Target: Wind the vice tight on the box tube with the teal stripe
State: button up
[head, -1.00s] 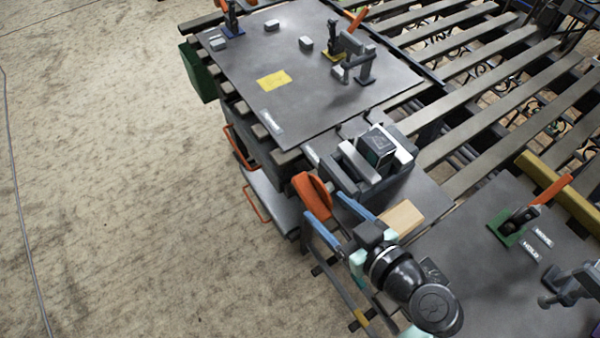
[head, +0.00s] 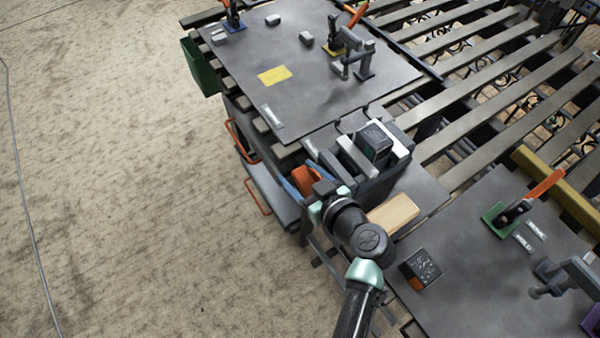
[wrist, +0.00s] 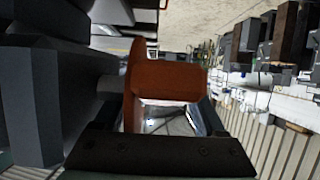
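A dark box tube (head: 376,140) with a faint teal-green mark stands between the light grey jaws of the vice (head: 357,157). I cannot tell whether both jaws touch it. The vice's orange handle (head: 306,180) is at its near left end. My gripper (head: 306,177) is at the handle, its blue fingers on either side. In the wrist view the orange handle (wrist: 168,82) fills the space ahead of the palm, between the fingers. The fingers look spread, with no clear grip on the handle. The handle's lower part is hidden by my gripper in the head view.
A second dark box (head: 419,268) with an orange face lies on the near right plate. A wooden block (head: 393,214) lies beside the vice. A green-based clamp (head: 507,216) stands at right. The far plate (head: 310,85) holds a yellow patch and clamps.

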grip_shut()
jog(key=b, duration=0.3)
jog(key=shift+f+t+y, duration=0.25)
jog(key=shift+t+y, duration=0.05)
jog(key=t+y+b, duration=0.1)
jog(key=b, duration=0.6)
jog(key=shift+r+t+b, duration=0.15)
jog(key=shift+t+b, duration=0.15)
jog(key=shift+t, duration=0.1)
jog(key=r+t+y+b, duration=0.1)
jog(key=b, duration=0.6)
jog(key=shift+s+d+t+y+b, duration=0.1)
jog(key=shift+s+t+y+b, duration=0.05)
jog(key=shift+t+y+b, duration=0.2)
jog(key=b, duration=0.3)
jog(key=shift+r+t, duration=0.35)
jog(key=shift+r, duration=0.05)
jog(key=shift+s+y, duration=0.1)
jog(key=shift+y, duration=0.15)
jog(key=shift+r, duration=0.2)
